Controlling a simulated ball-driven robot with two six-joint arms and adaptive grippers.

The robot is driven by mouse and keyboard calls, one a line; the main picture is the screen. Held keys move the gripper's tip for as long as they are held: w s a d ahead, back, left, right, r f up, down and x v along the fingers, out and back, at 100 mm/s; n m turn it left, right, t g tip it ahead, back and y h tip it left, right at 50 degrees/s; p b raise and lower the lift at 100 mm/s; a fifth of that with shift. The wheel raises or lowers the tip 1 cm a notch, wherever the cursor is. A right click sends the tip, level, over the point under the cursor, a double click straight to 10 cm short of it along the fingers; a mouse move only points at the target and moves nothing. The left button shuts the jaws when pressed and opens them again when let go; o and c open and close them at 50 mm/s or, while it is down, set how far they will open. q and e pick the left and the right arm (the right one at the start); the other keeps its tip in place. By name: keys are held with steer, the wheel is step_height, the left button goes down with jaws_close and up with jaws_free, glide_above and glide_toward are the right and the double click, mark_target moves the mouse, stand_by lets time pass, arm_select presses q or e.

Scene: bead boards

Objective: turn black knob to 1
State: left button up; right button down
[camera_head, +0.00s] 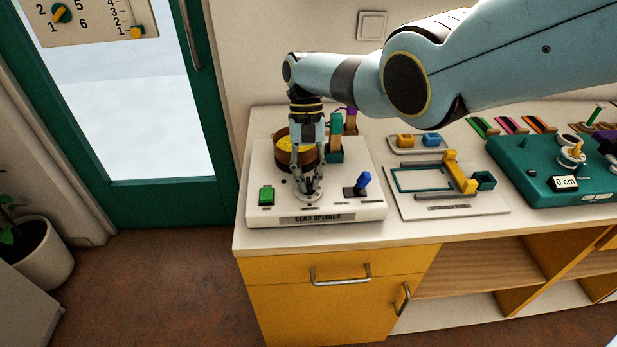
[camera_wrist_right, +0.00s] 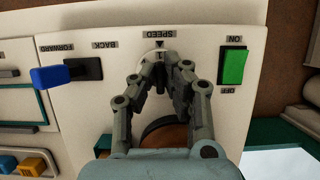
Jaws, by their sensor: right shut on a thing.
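The white bead spinner board (camera_head: 372,212) sits at the left end of the counter. My right gripper (camera_head: 312,188) points down at its front middle, with its fingers closed around the black knob, which they almost wholly hide. In the wrist view my right gripper (camera_wrist_right: 164,66) is shut at the pale speed dial (camera_wrist_right: 158,47). A mark that looks like 1 shows on the dial below the black triangle by the SPEED label. My left gripper is not in view.
The green on/off switch (camera_head: 266,195) and the blue forward/back lever (camera_head: 364,180) flank the gripper closely. A brown bowl of yellow beads (camera_head: 283,158) stands behind it. A frame board (camera_head: 480,204) and a teal board (camera_head: 517,178) are to the right.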

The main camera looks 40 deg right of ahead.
steer(key=shift+s+f, duration=0.1)
steer(key=c, duration=1.4)
jaws_free()
steer(key=v, duration=1.2)
